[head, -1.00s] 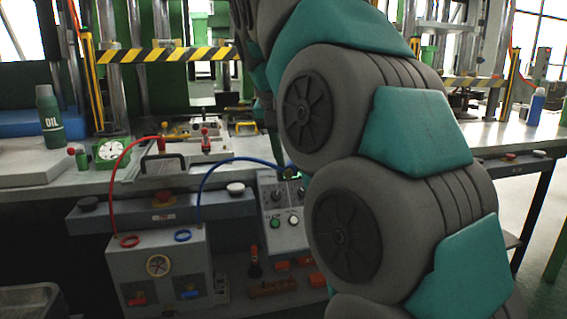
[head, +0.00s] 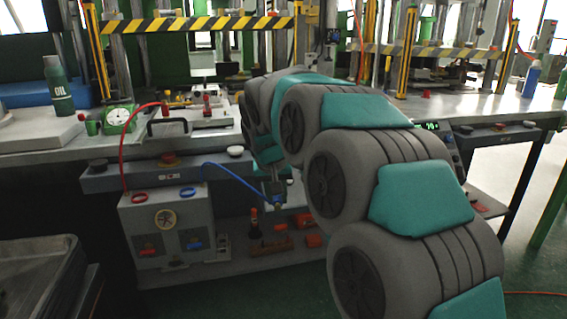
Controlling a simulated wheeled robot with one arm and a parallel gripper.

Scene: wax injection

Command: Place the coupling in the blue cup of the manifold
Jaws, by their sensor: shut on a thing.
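The manifold (head: 152,246) is a grey box at the lower left, with a round gauge-like wheel on its front. Its blue cup (head: 188,194) is a blue ring on the right of its top. A red cup (head: 140,197) is on the left. My gripper (head: 276,197) points down at the end of my arm, to the right of the blue cup and apart from it. It is shut on the coupling (head: 278,207), which is small and partly hidden. A blue hose (head: 236,176) runs from the coupling up to the left.
A red hose (head: 131,130) arches from the bench down behind the red cup. Orange parts lie on a low shelf (head: 268,258) below my gripper.

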